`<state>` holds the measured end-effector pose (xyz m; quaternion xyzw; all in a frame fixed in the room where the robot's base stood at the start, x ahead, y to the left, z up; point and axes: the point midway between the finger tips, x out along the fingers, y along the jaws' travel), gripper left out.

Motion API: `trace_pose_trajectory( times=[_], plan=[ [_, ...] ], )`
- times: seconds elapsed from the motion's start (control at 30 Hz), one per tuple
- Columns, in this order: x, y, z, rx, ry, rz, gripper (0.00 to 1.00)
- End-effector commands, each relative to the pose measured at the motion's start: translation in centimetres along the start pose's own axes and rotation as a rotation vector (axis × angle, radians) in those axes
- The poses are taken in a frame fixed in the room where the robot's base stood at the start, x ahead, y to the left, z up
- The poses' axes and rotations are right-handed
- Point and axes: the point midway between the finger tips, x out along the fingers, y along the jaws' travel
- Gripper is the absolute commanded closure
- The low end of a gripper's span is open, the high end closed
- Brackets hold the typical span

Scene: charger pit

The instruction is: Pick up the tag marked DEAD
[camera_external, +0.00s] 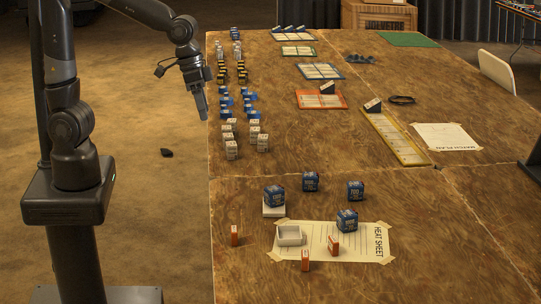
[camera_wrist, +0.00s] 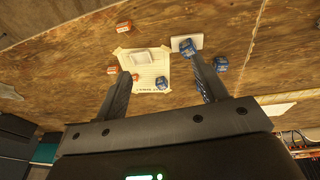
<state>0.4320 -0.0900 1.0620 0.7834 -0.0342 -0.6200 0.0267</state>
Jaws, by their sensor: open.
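Several small orange-red tags stand at the near end of the table: one (camera_external: 235,236) near the left edge, one (camera_external: 305,260) in front of the paper sheet, and one (camera_external: 333,244) on the sheet. Their lettering is too small to read, so I cannot tell which is marked DEAD. Orange pieces also show in the wrist view, one (camera_wrist: 124,26) at the top and one (camera_wrist: 113,70) by the left finger. My gripper (camera_external: 201,105) is open and empty, pointing down by the table's left edge, well away from the tags. Both fingers (camera_wrist: 160,75) show apart in the wrist view.
Blue blocks (camera_external: 347,220) and a white open tray (camera_external: 290,235) stand on or around the taped HEAT SHEET (camera_external: 365,240). Rows of small batteries and packs (camera_external: 232,148) line the left edge near my gripper. Bare wood (camera_external: 330,150) lies in the middle.

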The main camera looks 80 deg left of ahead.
Motion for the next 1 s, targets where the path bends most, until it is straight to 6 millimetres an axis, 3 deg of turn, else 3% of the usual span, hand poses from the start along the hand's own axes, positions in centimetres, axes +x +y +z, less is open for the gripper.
trace_pose_trajectory(
  times=[0.3, 0.6, 0.77, 1.0],
  plan=[
    [9.0, 5.9, -3.3, 0.005, -0.127, -0.023, 0.35],
    [17.4, 10.7, -3.7, 0.011, -0.212, -0.067, 0.35],
    [19.6, 11.8, -3.5, 0.013, -0.230, -0.082, 0.35],
    [22.6, 11.8, -2.8, 0.011, -0.236, -0.086, 0.35]
  ],
)
